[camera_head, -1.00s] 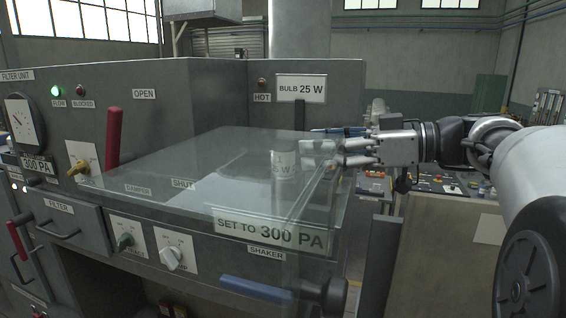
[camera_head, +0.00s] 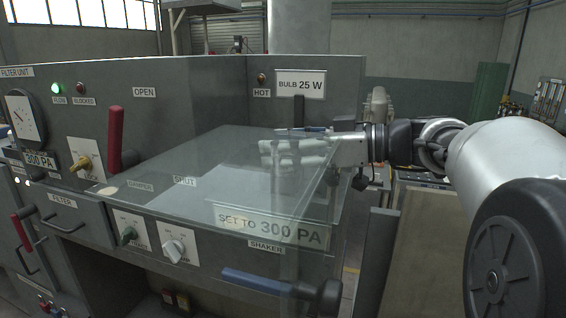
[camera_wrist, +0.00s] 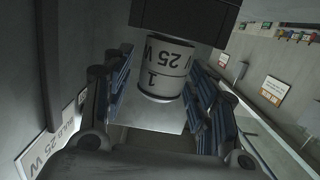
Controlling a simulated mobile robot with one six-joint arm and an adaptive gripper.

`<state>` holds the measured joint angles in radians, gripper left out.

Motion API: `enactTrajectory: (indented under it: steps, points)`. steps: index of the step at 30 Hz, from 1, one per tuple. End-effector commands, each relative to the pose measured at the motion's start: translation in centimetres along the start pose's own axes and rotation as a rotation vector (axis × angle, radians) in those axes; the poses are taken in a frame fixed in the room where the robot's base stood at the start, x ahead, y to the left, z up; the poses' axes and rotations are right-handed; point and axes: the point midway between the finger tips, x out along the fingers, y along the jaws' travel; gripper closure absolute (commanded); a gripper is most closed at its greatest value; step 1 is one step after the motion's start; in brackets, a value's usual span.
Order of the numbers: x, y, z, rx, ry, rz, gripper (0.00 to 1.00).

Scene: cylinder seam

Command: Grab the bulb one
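The bulb (camera_wrist: 166,62) is a pale, rounded cylinder with a "1" and "25 W" on it, upside down in the wrist view. It sits against a dark block (camera_wrist: 185,18). My gripper (camera_head: 270,150) is open, its blue-padded fingers on either side of the bulb in the wrist view, with gaps between. I cannot tell how deep the bulb sits between the fingers. In the head view my gripper reaches leftward behind the clear cover (camera_head: 225,160), and its fingers hide most of the bulb.
A "BULB 25 W" sign (camera_head: 301,84) stands on the back panel above my gripper. A "SET TO 300 PA" label (camera_head: 270,224) is on the front. A red lever (camera_head: 115,140) stands at left, and a blue-handled bar (camera_head: 258,283) juts out at the front.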

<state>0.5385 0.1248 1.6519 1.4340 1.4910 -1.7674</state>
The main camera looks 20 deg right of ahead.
Motion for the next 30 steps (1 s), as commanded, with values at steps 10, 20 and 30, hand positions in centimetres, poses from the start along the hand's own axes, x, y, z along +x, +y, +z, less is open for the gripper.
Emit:
enactTrajectory:
  steps: [10,20,30]
  points:
    - [-0.02,0.0,-0.02,0.0,0.0,0.0,0.73]
    - [-0.02,-0.01,-0.04,0.0,0.0,0.0,0.91]
    - [-0.14,0.02,-0.85,-0.003,0.001,0.0,0.91]
